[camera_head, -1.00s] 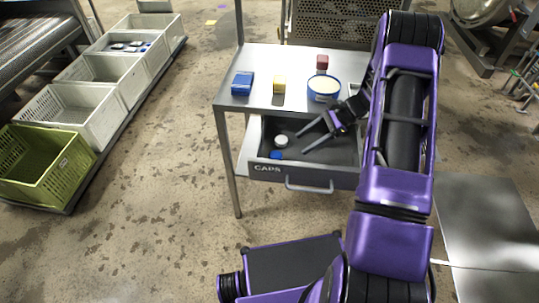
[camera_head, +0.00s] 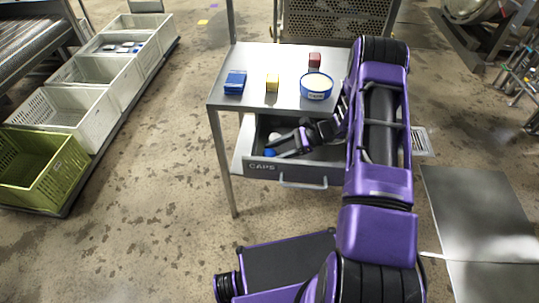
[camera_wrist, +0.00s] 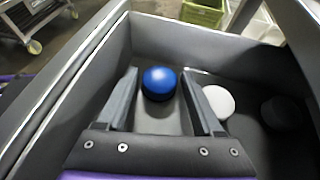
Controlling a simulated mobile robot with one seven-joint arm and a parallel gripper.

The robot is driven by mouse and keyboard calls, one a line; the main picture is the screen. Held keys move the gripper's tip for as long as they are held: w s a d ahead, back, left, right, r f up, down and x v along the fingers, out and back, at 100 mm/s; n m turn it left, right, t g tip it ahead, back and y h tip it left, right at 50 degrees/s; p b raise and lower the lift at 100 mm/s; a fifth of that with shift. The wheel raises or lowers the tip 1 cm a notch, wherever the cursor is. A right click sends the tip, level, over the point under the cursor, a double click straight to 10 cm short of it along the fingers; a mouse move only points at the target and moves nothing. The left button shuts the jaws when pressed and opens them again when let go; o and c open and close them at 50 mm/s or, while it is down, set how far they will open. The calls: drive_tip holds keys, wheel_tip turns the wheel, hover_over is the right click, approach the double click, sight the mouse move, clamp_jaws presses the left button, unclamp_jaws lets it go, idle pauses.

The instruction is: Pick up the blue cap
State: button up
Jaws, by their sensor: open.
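The blue cap (camera_wrist: 159,83) lies in the open drawer marked CAPS (camera_head: 262,167), near its front left corner. In the head view the blue cap (camera_head: 269,152) is partly covered by my gripper (camera_head: 284,148). My gripper is open and reaches down into the drawer. In the wrist view my gripper (camera_wrist: 158,92) has one finger on each side of the blue cap, with a gap on both sides. A white cap (camera_wrist: 218,101) lies just right of the right finger, partly hidden by it. A dark cap (camera_wrist: 281,113) lies farther right.
The drawer walls (camera_wrist: 205,45) stand close around my gripper. White crates (camera_head: 80,105) and a green crate (camera_head: 45,165) stand at the left.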

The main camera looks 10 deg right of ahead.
drive_tip(key=shift+r, duration=0.1)
clamp_jaws()
